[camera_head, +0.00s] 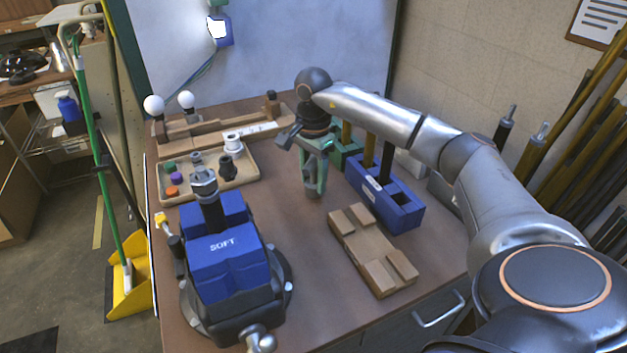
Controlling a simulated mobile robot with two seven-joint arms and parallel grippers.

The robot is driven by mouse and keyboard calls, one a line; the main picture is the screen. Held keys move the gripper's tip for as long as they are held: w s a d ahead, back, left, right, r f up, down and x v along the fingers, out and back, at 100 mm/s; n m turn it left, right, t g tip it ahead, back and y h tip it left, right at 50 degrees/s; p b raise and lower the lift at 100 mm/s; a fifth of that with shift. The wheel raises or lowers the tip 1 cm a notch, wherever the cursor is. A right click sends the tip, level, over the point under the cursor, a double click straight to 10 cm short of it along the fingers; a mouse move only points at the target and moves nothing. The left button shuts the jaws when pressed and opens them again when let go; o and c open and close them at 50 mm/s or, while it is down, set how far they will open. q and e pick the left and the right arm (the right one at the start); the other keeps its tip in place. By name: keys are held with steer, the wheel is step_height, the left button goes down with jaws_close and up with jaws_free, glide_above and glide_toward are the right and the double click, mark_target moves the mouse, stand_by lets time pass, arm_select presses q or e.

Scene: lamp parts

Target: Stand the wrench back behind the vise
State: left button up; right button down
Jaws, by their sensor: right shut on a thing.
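The blue vise (228,262) with SOFT on its jaw cover stands at the front left of the bench. A dark stem with a silver hex fitting (204,183) stands upright at the vise. My right gripper (313,168) points down over the middle of the bench, behind and to the right of the vise. It is shut on a greenish-grey piece, which I take for the wrench (313,188). The piece hangs upright and its shape is partly hidden by the fingers. I cannot tell if its lower end touches the bench. My left gripper is not in view.
A tan tray (247,177) with small parts lies behind the vise; bulbs (154,104) stand farther back. A blue rack (402,216) with upright tools and a green holder (352,160) stand right of my gripper. A wooden block fixture (372,252) lies at the front right.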

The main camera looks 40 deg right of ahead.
steer(key=shift+f, duration=0.75)
steer(key=shift+f, duration=0.1)
steer(key=shift+c, duration=1.7)
jaws_free()
steer(key=shift+r, duration=0.25)
step_height(320, 180, up, 11)
steer(key=shift+r+p, duration=0.2)
steer(key=shift+p, duration=0.5)
steer(key=shift+r, duration=0.2)
